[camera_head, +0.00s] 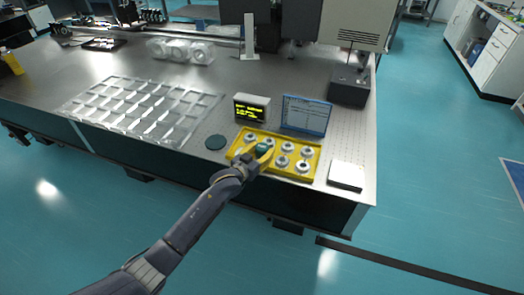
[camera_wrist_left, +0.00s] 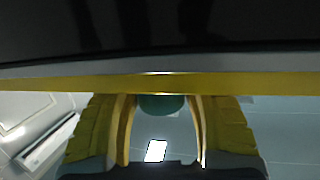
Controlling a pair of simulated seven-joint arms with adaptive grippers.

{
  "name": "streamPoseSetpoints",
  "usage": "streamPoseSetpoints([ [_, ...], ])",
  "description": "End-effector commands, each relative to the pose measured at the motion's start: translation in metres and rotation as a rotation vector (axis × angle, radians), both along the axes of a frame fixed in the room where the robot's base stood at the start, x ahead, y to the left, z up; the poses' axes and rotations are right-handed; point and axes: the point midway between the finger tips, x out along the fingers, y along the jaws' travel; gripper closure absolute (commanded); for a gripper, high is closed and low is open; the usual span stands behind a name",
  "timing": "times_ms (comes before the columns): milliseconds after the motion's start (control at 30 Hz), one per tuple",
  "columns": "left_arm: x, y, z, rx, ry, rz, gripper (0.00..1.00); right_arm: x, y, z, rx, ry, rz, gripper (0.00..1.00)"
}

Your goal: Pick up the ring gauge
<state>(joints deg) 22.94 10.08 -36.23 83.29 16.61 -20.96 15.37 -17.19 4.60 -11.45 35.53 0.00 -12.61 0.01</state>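A yellow tray (camera_head: 314,160) near the table's front edge holds several silver rings with dark centres. A small dark-green round piece (camera_head: 263,148) shows at my left gripper, over the tray's left part; I cannot tell if it is the ring gauge. My left gripper (camera_head: 257,153) has its yellow fingers apart, one on each side of this piece. In the left wrist view the green piece (camera_wrist_left: 160,105) sits between the fingertips, partly hidden by a yellow band. Contact with the fingers is not clear. My right gripper is not in view.
Behind the tray stand a small display box (camera_head: 252,108) and a screen panel (camera_head: 306,115). A clear compartmented tray (camera_head: 145,110) covers the left table.

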Motion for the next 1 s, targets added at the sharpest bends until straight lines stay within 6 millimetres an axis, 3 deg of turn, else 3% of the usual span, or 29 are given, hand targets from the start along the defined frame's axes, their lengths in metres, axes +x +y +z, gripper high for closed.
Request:
streamPoseSetpoints([
  [33, 0.0, 0.0, 0.0, 0.0, 0.0, 0.0, 0.64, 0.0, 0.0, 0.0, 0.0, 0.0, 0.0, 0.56],
  [333, 0.0, 0.0, 0.001, -0.001, -0.001, 0.0, 0.98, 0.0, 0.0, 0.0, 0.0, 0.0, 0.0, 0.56],
  [733, 0.0, 0.0, 0.012, -0.002, -0.002, -0.001, 0.98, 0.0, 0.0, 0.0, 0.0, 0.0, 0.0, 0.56],
  [867, 0.0, 0.0, 0.028, -0.002, -0.005, 0.0, 0.98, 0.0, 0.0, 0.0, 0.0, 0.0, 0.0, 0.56],
  [1000, 0.001, 0.0, 0.059, -0.002, -0.007, -0.001, 0.98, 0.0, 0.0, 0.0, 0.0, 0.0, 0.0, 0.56],
])
